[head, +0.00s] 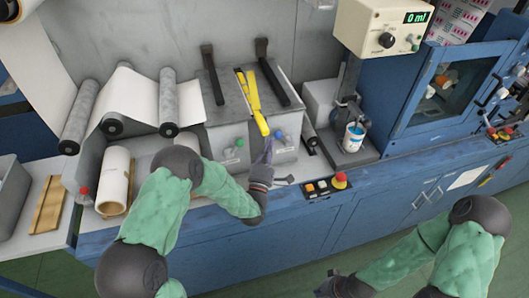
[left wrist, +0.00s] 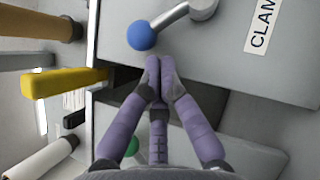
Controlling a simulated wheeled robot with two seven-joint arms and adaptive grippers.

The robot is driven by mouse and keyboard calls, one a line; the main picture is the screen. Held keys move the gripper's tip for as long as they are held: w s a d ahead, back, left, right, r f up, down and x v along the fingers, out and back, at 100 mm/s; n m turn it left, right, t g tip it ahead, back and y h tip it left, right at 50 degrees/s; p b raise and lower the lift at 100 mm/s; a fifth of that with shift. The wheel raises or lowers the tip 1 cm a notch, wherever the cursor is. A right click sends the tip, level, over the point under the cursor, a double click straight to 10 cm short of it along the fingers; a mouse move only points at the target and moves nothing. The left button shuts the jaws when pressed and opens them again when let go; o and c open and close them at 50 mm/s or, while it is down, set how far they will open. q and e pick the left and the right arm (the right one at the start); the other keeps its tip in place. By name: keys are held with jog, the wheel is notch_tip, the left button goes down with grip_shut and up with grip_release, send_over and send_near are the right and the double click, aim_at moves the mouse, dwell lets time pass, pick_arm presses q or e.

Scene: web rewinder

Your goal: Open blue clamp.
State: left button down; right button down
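The blue clamp's ball knob (head: 279,135) is on the front of the grey machine block, right of the yellow bar's end. In the left wrist view the blue knob (left wrist: 141,35) sits on a metal lever, with a label starting "CLAM" to its right. My left gripper (head: 268,143) is just left of the knob. In the left wrist view its purple fingertips (left wrist: 159,62) are together with nothing between them, just short of the knob and apart from it in the picture. My right gripper (head: 328,284) is low at the bottom edge, small and partly cut off.
A green knob (head: 239,143) is left of my left gripper; it also shows in the left wrist view (left wrist: 132,147). The yellow bar (head: 254,100) projects close by. A button panel with a red emergency stop (head: 339,180) is to the right, and a paint cup (head: 354,137) stands beyond.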

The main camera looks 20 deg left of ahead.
aim_at(277, 134)
pick_arm(q)
jog(key=shift+r, duration=0.2)
dwell(0.3)
jog(key=shift+r+m+p, duration=0.15)
jog(key=shift+m+p, duration=0.15)
jog(key=shift+m, duration=0.2)
jog(key=shift+w+d+r+m+g+h+p, duration=0.1)
jog(key=shift+d+r+m+g+h+p, duration=0.05)
jog(key=shift+r+m+g+h+p, duration=0.2)
jog(key=r+m+p, duration=0.1)
jog(key=d+r+m+g+p, duration=0.1)
jog(key=m, duration=0.1)
jog(key=w+m+g+h+p, duration=0.1)
jog(key=shift+d+r+g, duration=0.15)
jog(key=shift+r+g, duration=0.1)
jog(key=shift+r, duration=0.15)
jog(key=shift+w+d+r+m+g+p, duration=0.25)
jog(key=shift+d+r+m+g+p, duration=0.2)
jog(key=shift+m+g+p, duration=0.45)
jog(key=shift+w+d+m, duration=0.15)
jog(key=shift+d+m, duration=0.15)
jog(key=shift+m, duration=0.25)
jog(key=shift+w+d+b, duration=0.15)
jog(key=shift+d+b, duration=0.05)
jog(key=shift+b, duration=0.2)
jog(key=shift+w+d+r, duration=0.1)
jog(key=shift+r, duration=0.05)
